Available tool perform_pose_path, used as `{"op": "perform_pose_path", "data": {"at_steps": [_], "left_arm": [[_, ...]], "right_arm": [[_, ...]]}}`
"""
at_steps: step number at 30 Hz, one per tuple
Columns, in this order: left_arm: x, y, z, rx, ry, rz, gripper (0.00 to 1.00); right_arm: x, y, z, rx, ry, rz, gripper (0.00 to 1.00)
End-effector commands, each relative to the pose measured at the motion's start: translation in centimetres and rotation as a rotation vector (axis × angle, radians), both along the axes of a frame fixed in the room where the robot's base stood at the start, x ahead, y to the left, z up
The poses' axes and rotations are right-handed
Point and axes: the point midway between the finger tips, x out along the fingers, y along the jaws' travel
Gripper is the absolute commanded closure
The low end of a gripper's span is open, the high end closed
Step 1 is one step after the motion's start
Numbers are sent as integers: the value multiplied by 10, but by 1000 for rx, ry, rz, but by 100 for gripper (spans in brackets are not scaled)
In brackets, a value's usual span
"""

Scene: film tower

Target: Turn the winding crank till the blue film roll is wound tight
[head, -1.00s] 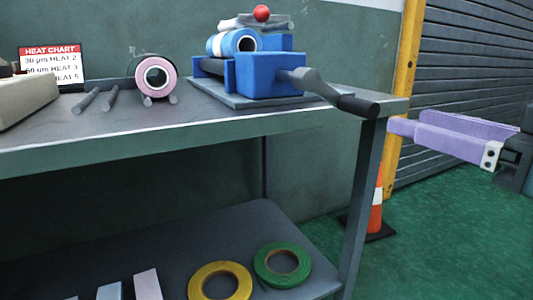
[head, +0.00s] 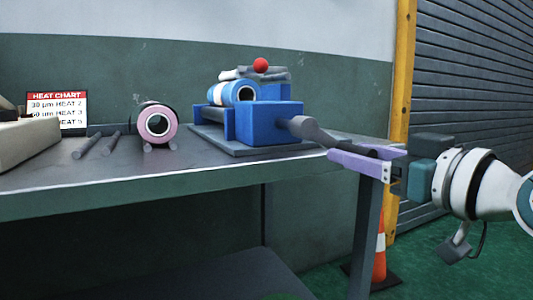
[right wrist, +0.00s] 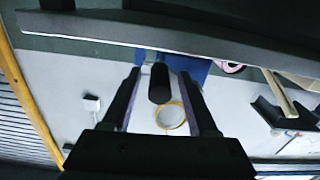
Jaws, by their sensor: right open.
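The grey winding crank (head: 308,129) sticks out from the winder's right side, angled toward the bench's right end. Its dark handle (right wrist: 159,83) shows between my fingers in the right wrist view. My right gripper (head: 352,157) is open, its lavender fingers on either side of the handle. In the right wrist view, gaps show between the handle and both fingers (right wrist: 163,98). My left gripper is not in view.
A pink roll (head: 157,124) lies left of the winder, near grey rods (head: 87,146) and a heat chart (head: 58,110). A red ball (head: 261,65) tops the winder. An orange cone (head: 380,255) stands on the floor beyond the bench leg (head: 365,235).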

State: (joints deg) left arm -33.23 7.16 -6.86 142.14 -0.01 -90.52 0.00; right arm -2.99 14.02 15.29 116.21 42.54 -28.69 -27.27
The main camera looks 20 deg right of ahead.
Motion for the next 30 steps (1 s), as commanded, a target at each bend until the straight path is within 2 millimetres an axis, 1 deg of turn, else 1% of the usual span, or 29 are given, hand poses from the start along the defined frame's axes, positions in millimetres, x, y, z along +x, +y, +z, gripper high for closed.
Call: {"op": "perform_pose_path", "data": {"at_steps": [7, 21, 23, 30], "left_arm": [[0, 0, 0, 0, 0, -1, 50], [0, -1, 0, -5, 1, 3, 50], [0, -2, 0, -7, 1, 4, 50], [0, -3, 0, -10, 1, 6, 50]], "right_arm": [[0, 0, 0, 0, 1, 0, 42], [0, 0, 0, 0, 1, 0, 94], [0, 0, 0, 0, 1, 0, 100], [0, 0, 0, 0, 0, 0, 100]]}}
